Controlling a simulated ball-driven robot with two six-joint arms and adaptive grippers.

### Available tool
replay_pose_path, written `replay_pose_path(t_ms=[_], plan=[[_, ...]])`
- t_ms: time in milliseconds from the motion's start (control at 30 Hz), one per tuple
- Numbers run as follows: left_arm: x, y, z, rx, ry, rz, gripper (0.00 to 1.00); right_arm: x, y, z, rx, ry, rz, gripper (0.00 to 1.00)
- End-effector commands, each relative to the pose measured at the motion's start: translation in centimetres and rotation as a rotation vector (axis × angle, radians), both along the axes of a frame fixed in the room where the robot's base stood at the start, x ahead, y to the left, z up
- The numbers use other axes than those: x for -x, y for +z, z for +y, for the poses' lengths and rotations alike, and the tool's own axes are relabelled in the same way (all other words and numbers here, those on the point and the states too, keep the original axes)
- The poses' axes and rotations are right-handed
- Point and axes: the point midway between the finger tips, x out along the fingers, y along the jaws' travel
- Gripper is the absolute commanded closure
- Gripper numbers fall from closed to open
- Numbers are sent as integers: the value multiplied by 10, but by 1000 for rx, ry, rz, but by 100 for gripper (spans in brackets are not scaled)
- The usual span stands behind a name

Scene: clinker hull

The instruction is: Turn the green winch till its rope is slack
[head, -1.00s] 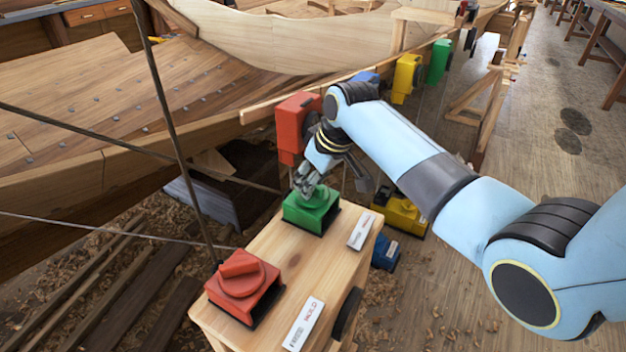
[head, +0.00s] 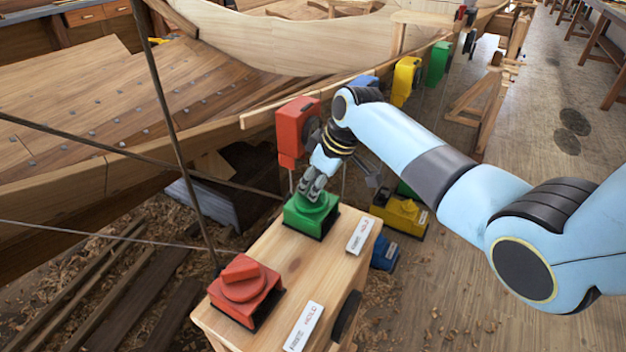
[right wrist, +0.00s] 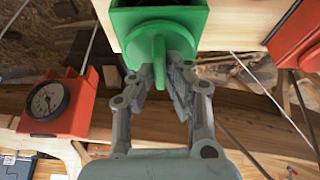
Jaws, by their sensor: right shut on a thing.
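The green winch (head: 312,213) sits on the far end of a wooden stand (head: 290,258). My right gripper (head: 312,195) is above it with its fingers closed on the winch's upright green handle. The right wrist view shows the handle (right wrist: 158,62) between the two fingertips (right wrist: 160,82). A thin dark rope (head: 130,153) runs from the left edge to near the green winch and looks straight. The red winch (head: 243,287) stands on the near end of the stand. My left gripper is not in view.
A small label plate lies beside each winch, one near the green winch (head: 361,235). A red box (head: 297,130) with a dial (right wrist: 47,100) stands behind the winch by the hull (head: 120,175). Yellow (head: 400,212) and blue boxes are on the floor right of the stand.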

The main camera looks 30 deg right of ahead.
Motion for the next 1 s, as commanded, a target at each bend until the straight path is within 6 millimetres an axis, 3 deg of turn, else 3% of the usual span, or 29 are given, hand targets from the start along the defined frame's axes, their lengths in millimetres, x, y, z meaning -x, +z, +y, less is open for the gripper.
replay_pose_path(t_ms=[400,433,600,867,1000], plan=[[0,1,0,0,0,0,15,-1,0,-1,1,90,-2,100],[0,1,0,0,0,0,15,-1,0,-1,1,90,-2,86],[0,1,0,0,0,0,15,-1,0,-1,1,89,-2,65],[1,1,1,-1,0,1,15,0,1,-1,1,88,-2,65],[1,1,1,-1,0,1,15,3,11,-4,2,88,-5,65]])
